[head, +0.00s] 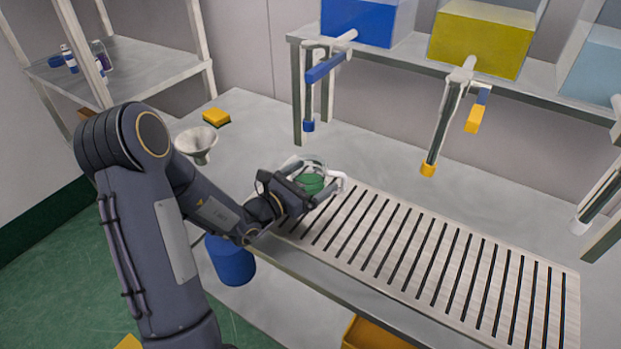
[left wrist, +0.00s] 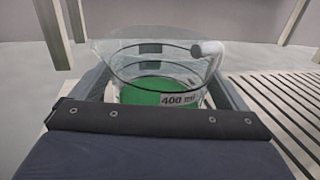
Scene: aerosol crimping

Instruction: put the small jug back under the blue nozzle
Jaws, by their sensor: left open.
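The small jug (head: 312,182) is clear with green liquid and a white handle. It stands upright on the bench at the left end of the slatted grate, below and near the blue nozzle (head: 309,126). In the left wrist view the jug (left wrist: 150,75) shows a "400 ml" label, with its handle at the right. My left gripper (head: 318,178) is open, with its fingers on either side of the jug. Its palm hides the jug's lower part, so contact cannot be told. My right gripper is not in view.
A yellow nozzle (head: 428,169) hangs further right over the slatted grate (head: 440,255). A white funnel (head: 197,143) and a yellow sponge (head: 216,117) are on the bench at the left. Blue (head: 358,22) and yellow (head: 482,40) tanks stand on the shelf above. Most of the grate is clear.

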